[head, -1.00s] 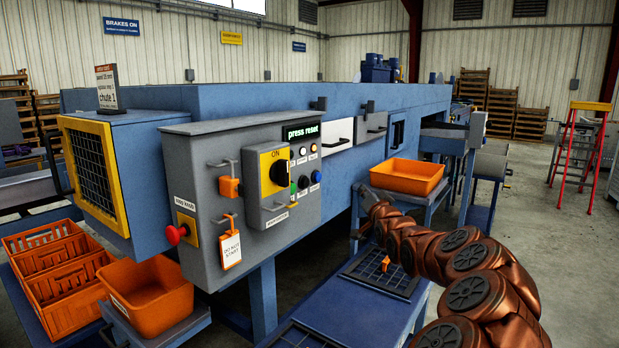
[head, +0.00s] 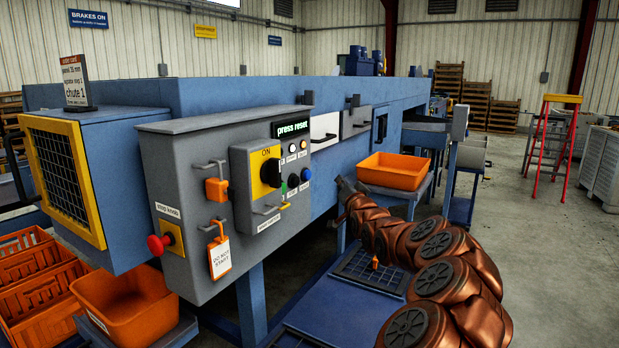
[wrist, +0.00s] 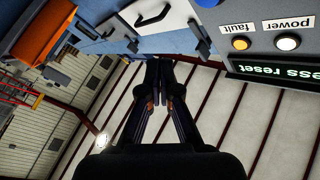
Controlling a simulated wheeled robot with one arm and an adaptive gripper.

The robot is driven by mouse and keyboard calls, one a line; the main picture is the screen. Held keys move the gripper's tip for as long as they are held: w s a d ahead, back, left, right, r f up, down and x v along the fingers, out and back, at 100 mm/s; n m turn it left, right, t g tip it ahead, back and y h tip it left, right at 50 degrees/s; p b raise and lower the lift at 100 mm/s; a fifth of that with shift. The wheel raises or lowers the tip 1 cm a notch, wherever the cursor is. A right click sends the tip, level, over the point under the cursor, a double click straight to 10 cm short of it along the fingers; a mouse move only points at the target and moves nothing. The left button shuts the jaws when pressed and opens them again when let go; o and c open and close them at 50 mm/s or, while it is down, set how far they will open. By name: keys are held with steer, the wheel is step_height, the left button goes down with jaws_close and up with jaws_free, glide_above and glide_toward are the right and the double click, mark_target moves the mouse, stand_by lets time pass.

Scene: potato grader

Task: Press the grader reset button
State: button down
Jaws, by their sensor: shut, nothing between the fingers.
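The grey control panel (head: 190,190) carries a lit display reading "press reset" (head: 291,128). Below it are small lamps, a blue button (head: 305,174) and a dark button (head: 293,181); their labels are too small to read, so I cannot tell which is reset. My gripper (head: 342,184) is right of the blue button, apart from the panel. In the wrist view my gripper (wrist: 160,68) is shut and empty. That view shows the panel upside down, with an amber fault lamp (wrist: 240,43), a white power lamp (wrist: 288,42) and the display (wrist: 272,69). The lower buttons are out of that view.
A black knob (head: 271,172) on a yellow ON plate, an orange padlock (head: 216,189), a "do not start" tag (head: 220,257) and a red mushroom button (head: 158,244) are also on the panel. An orange bin (head: 394,172) stands behind my gripper.

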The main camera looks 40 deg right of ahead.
steer(key=w+a, duration=0.2)
steer(key=w, duration=0.5)
steer(key=shift+w, duration=0.15)
steer(key=shift+w, duration=0.1)
stand_by(1.4)
steer(key=shift+w+a, duration=0.15)
steer(key=shift+w, duration=0.15)
steer(key=shift+w+a, duration=0.2)
steer(key=shift+w, duration=0.3)
stand_by(0.9)
steer(key=shift+s, duration=0.1)
steer(key=shift+s+d, duration=0.3)
steer(key=shift+s, duration=0.5)
steer(key=shift+s+d, duration=0.25)
steer(key=shift+s, duration=0.55)
steer(key=shift+s+d, duration=0.2)
steer(key=shift+s, duration=0.6)
steer(key=shift+s+d, duration=0.25)
steer(key=shift+s, duration=0.55)
